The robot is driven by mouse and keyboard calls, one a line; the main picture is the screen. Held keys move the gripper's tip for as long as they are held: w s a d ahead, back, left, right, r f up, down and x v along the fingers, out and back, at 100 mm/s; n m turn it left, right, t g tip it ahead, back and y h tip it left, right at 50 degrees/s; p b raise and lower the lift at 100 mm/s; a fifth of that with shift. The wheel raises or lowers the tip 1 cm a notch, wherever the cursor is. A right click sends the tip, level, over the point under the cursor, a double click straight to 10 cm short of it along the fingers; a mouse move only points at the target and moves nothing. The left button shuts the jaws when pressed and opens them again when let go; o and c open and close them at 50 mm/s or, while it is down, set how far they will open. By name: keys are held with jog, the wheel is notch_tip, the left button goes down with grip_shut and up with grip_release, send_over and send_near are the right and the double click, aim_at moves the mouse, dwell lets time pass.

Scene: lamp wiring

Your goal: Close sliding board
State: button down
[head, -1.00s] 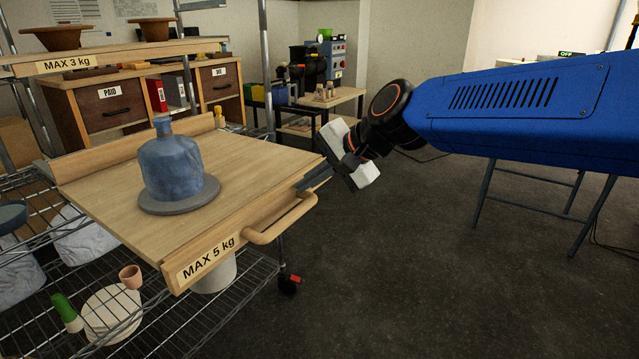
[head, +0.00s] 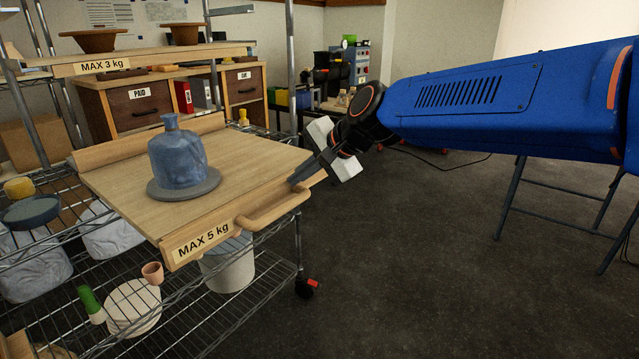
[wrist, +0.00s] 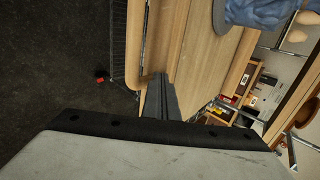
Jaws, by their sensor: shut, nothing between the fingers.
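The sliding board (head: 115,185) is a wooden tray-like shelf marked MAX 5 kg, sticking out from a wire rack in the head view. A wooden handle (head: 270,214) is fixed along its front edge. A blue bottle (head: 178,158) stands upright on a grey disc (head: 185,193) on the board. My gripper (head: 293,181) is shut and empty, its fingertips at the board's front lip near its right end, behind the handle. In the wrist view, the shut fingers (wrist: 162,98) overlap the board's edge beside the handle (wrist: 136,45); whether they touch it I cannot tell.
Below the board, the wire rack (head: 215,310) holds a white bucket (head: 228,265), a small pot (head: 152,273) and a green-topped item. An upper shelf (head: 150,58) marked MAX 3 kg carries bowls.

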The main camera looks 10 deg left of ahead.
aim_at(228, 156)
jog(key=w+a, duration=0.3)
jog(key=a, duration=0.4)
jog(key=w+a, duration=0.3)
jog(key=a, duration=0.4)
jog(key=w+a, duration=0.3)
jog(key=a, duration=0.4)
jog(key=shift+a+f, duration=0.1)
jog(key=shift+a, duration=0.3)
jog(key=shift+w+a, duration=0.2)
jog(key=shift+a, duration=0.2)
jog(key=shift+r, duration=0.2)
jog(key=shift+d, duration=0.1)
